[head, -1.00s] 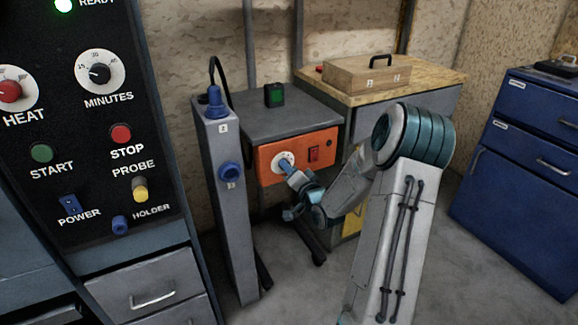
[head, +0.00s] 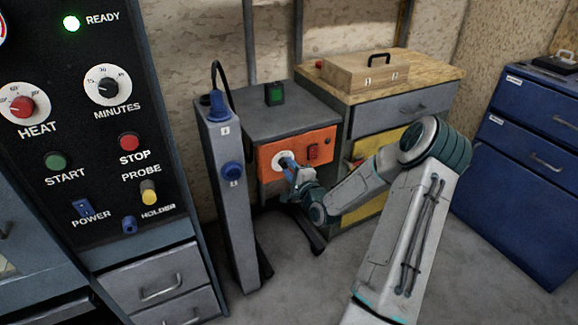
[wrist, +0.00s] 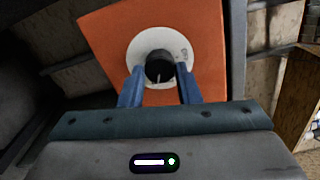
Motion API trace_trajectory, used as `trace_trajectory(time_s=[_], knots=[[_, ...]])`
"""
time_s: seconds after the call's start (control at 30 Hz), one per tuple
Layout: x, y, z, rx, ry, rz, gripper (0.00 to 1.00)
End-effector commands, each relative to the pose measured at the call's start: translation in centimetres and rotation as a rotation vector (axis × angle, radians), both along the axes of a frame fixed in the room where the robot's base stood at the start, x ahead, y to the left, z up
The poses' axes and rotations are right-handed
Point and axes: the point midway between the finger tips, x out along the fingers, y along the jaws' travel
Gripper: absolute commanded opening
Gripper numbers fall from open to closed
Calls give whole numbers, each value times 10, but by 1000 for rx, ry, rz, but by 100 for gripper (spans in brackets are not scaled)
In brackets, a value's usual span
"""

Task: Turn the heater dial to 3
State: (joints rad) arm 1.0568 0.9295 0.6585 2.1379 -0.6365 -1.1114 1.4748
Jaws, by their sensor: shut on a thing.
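The heater dial is a black knob (wrist: 159,68) on a round white scale plate (wrist: 135,52), set in an orange panel (wrist: 105,40). In the head view the orange panel (head: 325,142) is on the front of a grey unit, and my gripper hides the knob. My gripper (wrist: 160,85) is shut on the knob, with a blue finger on each side of it. It also shows in the head view (head: 290,166) against the panel. The knob's pale pointer mark faces down in the wrist view. Most scale numbers are too small or hidden to read.
A red switch (head: 313,152) sits right of the dial. A grey post (head: 233,205) with blue fittings stands close on the left. A black control panel (head: 100,130) is at far left, a blue cabinet (head: 515,190) at right. A wooden box (head: 350,73) lies on the workbench.

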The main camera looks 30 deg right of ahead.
Motion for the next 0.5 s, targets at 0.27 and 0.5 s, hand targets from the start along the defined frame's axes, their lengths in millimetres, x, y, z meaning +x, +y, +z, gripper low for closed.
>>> trace_trajectory(time_s=[0.27, 0.5], knots=[[0, 0, 0, 92, 3, -1, 7], [0, 0, -1, 112, 5, 0, 7]])
